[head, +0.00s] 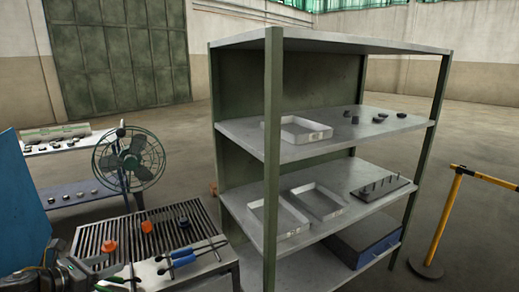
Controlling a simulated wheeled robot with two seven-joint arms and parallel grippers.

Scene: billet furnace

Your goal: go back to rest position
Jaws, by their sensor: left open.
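My left gripper (112,273) is at the lower left of the head view, at the front left corner of the slatted bench (90,238). It is open, and I see nothing held in it. My left arm comes in from the left edge. My right gripper is out of view. Two blue-handled tools (184,260) lie on the bench to the right of my left gripper. Small orange-red pieces (146,227) sit on the slats.
A green-framed shelf unit (271,150) with trays and small dark parts stands right of the bench. A fan (130,160) stands behind the bench. A blue panel (22,205) is at far left. A yellow barrier post (446,222) stands at right; open floor lies around it.

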